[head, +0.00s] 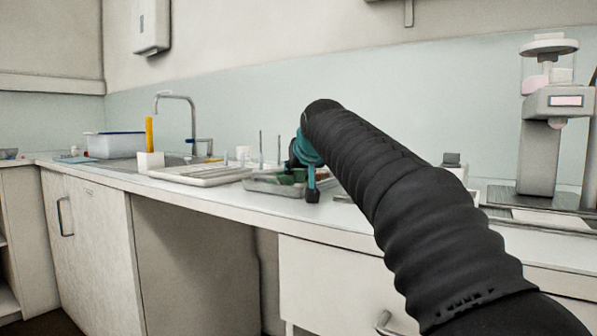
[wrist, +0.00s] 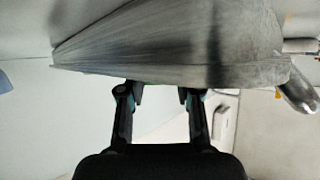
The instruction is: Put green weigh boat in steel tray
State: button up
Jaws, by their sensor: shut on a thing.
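The green weigh boat (head: 287,178) shows as a small green patch beside my gripper, over the steel tray. The steel tray (head: 262,187) lies on the counter near its front edge. My gripper (head: 305,180) is low at the tray's right part, shut on the weigh boat as far as I can tell, its fingers partly hidden by my arm. Whether the boat touches the tray floor is hidden.
A pale rack (head: 200,175) lies left of the tray, with a white block (head: 150,161) and a yellow upright item (head: 149,134) near the sink tap (head: 190,110). A grey-white instrument (head: 545,130) stands at right. The counter in front of the rack is narrow.

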jog(key=shift+f, duration=0.65)
jog(key=o, duration=0.9)
jog(key=shift+f+b, duration=0.15)
jog(key=shift+b, duration=0.15)
jog(key=shift+w, duration=0.1)
jog(key=shift+r, duration=0.25)
jog(key=shift+r+p, duration=0.6)
jog(key=shift+p, duration=0.05)
jog(key=v, duration=1.1)
jog(key=shift+s+d+r, duration=0.1)
jog(key=shift+s+r, duration=0.25)
jog(key=shift+s, duration=0.2)
